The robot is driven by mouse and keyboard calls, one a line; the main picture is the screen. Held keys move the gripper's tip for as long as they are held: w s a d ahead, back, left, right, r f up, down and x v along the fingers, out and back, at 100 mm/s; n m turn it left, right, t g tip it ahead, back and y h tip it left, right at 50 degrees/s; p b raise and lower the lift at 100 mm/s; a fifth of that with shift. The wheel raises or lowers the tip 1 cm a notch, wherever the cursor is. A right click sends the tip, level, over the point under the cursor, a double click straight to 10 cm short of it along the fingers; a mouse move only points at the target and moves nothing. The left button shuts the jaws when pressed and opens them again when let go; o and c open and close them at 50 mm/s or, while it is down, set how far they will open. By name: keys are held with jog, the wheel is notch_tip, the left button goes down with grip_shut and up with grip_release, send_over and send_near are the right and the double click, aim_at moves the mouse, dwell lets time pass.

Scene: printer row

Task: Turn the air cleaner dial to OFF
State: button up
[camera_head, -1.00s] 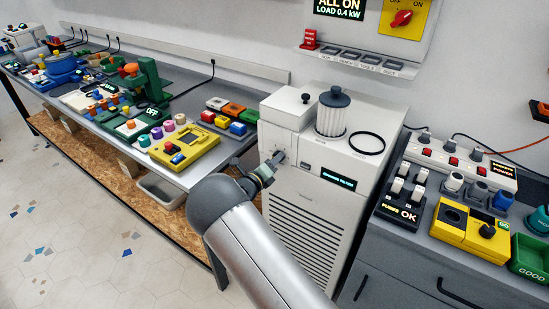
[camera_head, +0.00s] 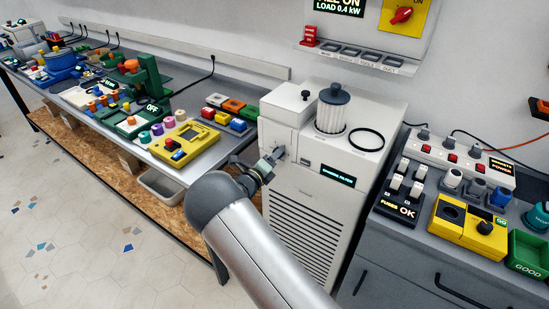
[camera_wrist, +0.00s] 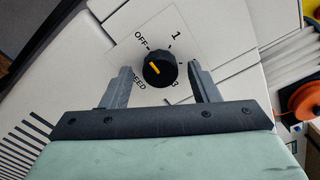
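The air cleaner is a tall white cabinet (camera_head: 315,190) in the middle of the head view, with its dial hidden behind my gripper (camera_head: 272,160). In the wrist view the dial (camera_wrist: 160,68) is a round black knob with an orange pointer on a light plate. OFF is printed at its upper left, 1 at upper right, 3 at lower right. The pointer lies toward the picture's left, below the OFF mark; I cannot tell its exact setting. My gripper (camera_wrist: 161,72) is open, one finger on each side of the knob, with visible gaps.
A clear canister with a dark cap (camera_head: 333,110) and a black ring (camera_head: 366,140) sit on the cabinet top. A workbench with a yellow device (camera_head: 185,146) stands left. A grey bench with a fuse panel (camera_head: 402,190) stands right.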

jog(key=b+v, duration=0.2)
jog(key=v, duration=1.5)
jog(key=shift+s, duration=0.25)
jog(key=shift+a, duration=0.1)
